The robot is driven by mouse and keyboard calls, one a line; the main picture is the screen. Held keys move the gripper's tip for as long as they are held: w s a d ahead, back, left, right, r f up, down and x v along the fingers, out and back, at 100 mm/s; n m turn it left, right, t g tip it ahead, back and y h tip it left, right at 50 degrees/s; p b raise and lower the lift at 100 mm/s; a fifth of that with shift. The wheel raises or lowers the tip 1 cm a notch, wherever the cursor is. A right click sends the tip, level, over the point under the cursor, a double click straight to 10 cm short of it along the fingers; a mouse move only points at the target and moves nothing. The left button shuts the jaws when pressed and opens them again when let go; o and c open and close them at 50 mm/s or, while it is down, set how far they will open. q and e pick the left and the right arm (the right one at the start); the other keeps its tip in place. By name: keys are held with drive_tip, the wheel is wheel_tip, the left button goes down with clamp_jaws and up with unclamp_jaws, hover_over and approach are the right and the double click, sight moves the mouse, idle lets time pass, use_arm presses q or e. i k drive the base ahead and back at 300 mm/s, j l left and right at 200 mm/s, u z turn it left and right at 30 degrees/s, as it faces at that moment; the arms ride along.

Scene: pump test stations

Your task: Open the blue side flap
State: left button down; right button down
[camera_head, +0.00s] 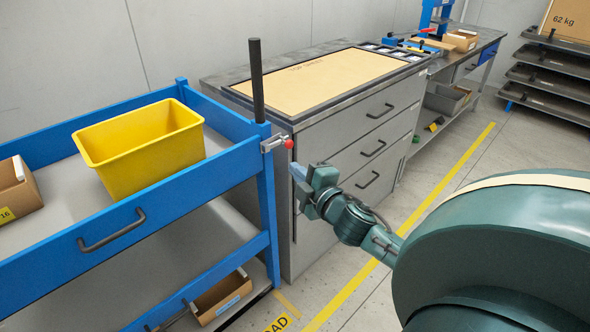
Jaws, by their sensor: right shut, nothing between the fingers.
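The blue side flap (170,196) is the long upright panel along the near side of the blue cart, and it stands raised. A dark bar handle (112,230) sits on its outer face. At its right end, by the corner post, is a small metal latch (272,144) with a red knob (289,144). My right gripper (297,171) is shut and empty. In the picture its tips are just below the red knob, with a small gap; the depth between them is unclear. My left gripper is not in view.
A yellow bin (142,155) and a cardboard box (18,193) stand on the cart's upper deck. A dark upright post (257,85) rises at the cart's corner. A grey drawer cabinet (345,165) stands close behind the gripper. The floor (440,160) to the right is clear.

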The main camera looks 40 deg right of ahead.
sight(27, 275)
drive_tip(key=k+j, duration=0.1)
drive_tip(key=k, duration=0.4)
drive_tip(key=k+j, duration=0.15)
drive_tip(key=k, duration=0.35)
